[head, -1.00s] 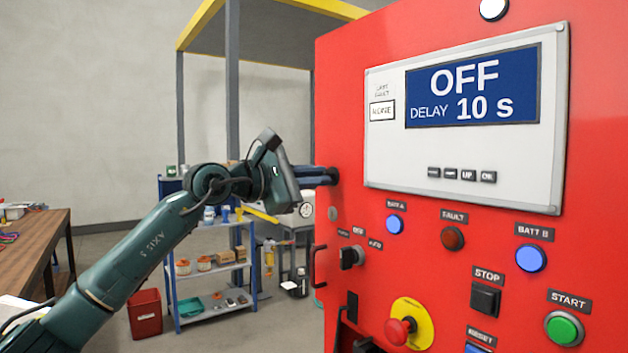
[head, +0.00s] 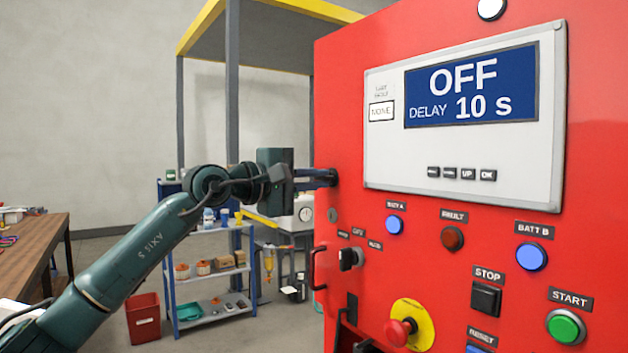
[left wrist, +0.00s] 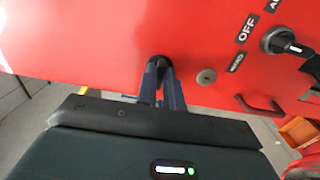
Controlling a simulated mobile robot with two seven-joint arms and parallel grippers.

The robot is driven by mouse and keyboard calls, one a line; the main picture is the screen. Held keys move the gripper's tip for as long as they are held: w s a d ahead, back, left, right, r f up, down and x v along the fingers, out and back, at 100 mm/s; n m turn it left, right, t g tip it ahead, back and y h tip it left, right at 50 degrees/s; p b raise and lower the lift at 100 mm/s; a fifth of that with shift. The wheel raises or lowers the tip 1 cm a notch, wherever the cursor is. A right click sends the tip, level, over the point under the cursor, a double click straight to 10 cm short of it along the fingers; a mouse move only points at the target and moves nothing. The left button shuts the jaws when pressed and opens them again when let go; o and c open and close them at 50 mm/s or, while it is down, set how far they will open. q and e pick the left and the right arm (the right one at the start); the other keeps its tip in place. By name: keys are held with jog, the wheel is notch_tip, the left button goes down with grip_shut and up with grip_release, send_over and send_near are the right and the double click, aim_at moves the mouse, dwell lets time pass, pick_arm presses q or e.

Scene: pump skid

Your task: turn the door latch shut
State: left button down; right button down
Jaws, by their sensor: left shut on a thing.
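The door latch (head: 332,178) is a small black knob near the left edge of the red control cabinet (head: 345,130). My left gripper (head: 322,178) reaches it from the left, with its fingers closed on it. In the left wrist view the two blue-grey fingertips (left wrist: 161,75) meet the black latch (left wrist: 158,61) on the red door face. The fingers hide most of the latch, so its exact angle is hard to tell. My right gripper is not in view.
A red emergency stop (head: 398,332) is lower down. A blue shelf cart (head: 210,290) and wooden table (head: 35,245) stand behind to the left.

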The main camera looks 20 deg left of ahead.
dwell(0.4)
pick_arm(q)
jog(key=c, duration=1.5)
grip_release()
